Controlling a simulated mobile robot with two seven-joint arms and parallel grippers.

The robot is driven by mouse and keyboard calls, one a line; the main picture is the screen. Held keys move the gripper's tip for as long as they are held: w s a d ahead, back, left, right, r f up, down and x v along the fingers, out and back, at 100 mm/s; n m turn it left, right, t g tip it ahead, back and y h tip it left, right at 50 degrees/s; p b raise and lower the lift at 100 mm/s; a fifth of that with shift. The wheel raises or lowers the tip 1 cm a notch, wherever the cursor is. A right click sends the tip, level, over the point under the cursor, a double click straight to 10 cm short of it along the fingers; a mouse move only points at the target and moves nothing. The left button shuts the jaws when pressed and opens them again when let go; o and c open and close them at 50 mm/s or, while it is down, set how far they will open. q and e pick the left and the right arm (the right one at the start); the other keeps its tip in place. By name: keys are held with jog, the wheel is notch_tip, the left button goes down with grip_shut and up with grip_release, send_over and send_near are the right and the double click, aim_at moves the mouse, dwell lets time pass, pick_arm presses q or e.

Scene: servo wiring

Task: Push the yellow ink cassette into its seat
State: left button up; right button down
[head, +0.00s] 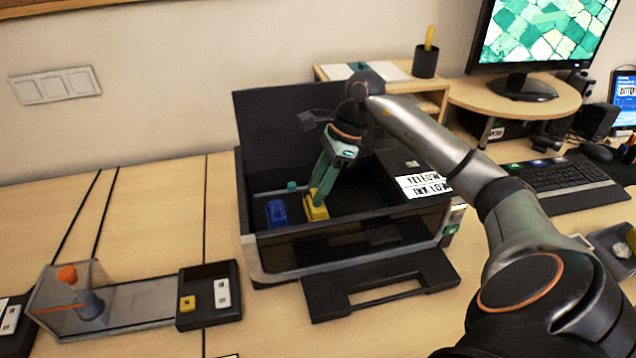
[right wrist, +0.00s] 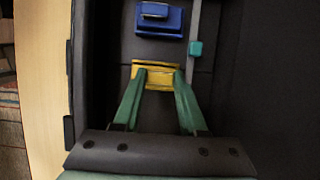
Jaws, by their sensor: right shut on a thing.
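The yellow ink cassette (head: 316,207) is inside the open black printer (head: 252,226), to the right of a blue cassette (head: 277,213). My right gripper (head: 318,194) reaches down into the printer from above, with its green fingers shut on the yellow cassette. In the right wrist view the yellow cassette (right wrist: 156,72) sits between the fingertips, and the blue cassette (right wrist: 159,20) lies beyond it, apart from it. Whether the yellow cassette is fully down in its seat cannot be told. My left gripper is not in view.
The printer's raised lid stands behind the bay. A label reading "YELLOW INK LOW" (head: 424,186) is on the printer's right side. A teal block (right wrist: 196,48) sits on a grey rail beside the cassettes. A clear-covered device (head: 130,301) stands at the left.

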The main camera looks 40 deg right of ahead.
jog(key=c, duration=0.9)
grip_release()
jog(key=shift+o, duration=0.8)
jog(key=shift+r, duration=0.15)
jog(key=shift+v, duration=1.15)
jog(key=s+d+b, duration=0.1)
jog(key=d, duration=0.2)
jog(key=s+d+b, duration=0.1)
jog(key=s+d, duration=0.1)
jog(key=d, duration=0.1)
jog(key=s+d+b, duration=0.1)
jog(key=s+d, duration=0.1)
jog(key=d, duration=0.1)
jog(key=shift+s+d, duration=0.15)
jog(key=shift+d, duration=0.2)
jog(key=shift+s+d+r+b, duration=0.15)
jog(key=shift+s+d+b, duration=0.05)
jog(key=shift+d+b, duration=0.25)
jog(key=shift+d+r, duration=0.1)
